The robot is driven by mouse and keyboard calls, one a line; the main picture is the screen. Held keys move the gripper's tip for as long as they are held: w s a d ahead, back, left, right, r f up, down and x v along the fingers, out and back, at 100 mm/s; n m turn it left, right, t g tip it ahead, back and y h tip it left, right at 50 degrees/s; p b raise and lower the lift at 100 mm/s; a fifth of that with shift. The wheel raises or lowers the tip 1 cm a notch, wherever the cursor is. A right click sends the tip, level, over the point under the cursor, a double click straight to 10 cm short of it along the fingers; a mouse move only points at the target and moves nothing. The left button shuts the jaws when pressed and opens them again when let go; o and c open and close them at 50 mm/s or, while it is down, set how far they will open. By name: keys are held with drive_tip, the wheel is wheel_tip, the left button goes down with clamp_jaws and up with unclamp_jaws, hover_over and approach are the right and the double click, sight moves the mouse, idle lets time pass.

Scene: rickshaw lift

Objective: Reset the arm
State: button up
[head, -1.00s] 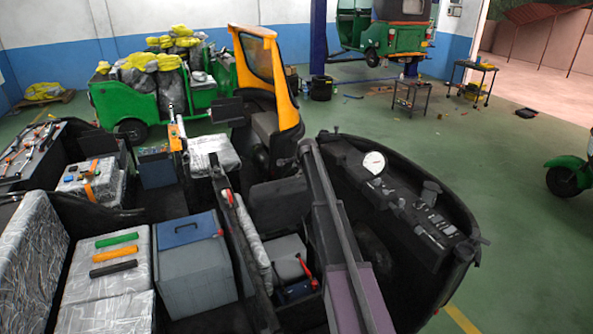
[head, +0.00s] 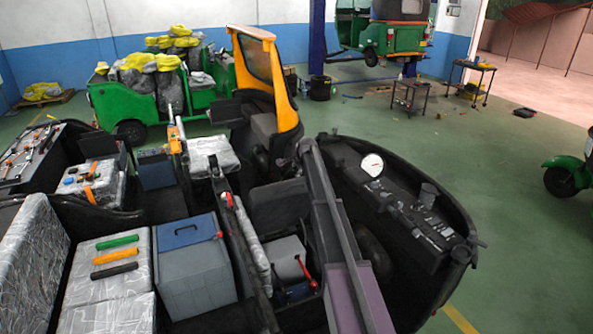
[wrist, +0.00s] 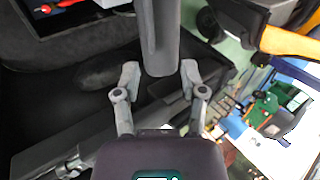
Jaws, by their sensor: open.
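In the wrist view, my gripper (wrist: 160,78) is open, with its two fingers spread apart. A thick grey bar (wrist: 158,35) comes down from the top of that view and ends between the fingertips. I cannot tell whether the fingers touch it. I cannot make out my gripper in the head view.
In the head view, a black dashboard with a white gauge (head: 372,165) stands at right. A grey box with a blue lid (head: 197,265) and a wrapped box with coloured grips (head: 105,245) stand at front left. Open green floor (head: 480,150) lies behind.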

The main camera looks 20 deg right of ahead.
drive_tip(key=s+a+f+n+g+b, duration=0.2)
drive_tip(key=s+a+f+n+b, duration=0.3)
drive_tip(key=s, duration=1.2)
drive_tip(key=s+a+f+n+g+b, duration=0.2)
drive_tip(key=s+a+f+n+b, duration=0.4)
drive_tip(key=s, duration=1.1)
drive_tip(key=s+a+f+n+g+b, duration=0.2)
drive_tip(key=s+a+f+n+b, duration=0.3)
drive_tip(key=s+f, duration=0.5)
drive_tip(key=s+a+b, duration=0.1)
drive_tip(key=s+b, duration=0.1)
drive_tip(key=s, duration=0.6)
drive_tip(key=shift+a+n+g+h, duration=0.25)
drive_tip(key=shift+n+g+h, duration=0.15)
drive_tip(key=shift+d, duration=0.1)
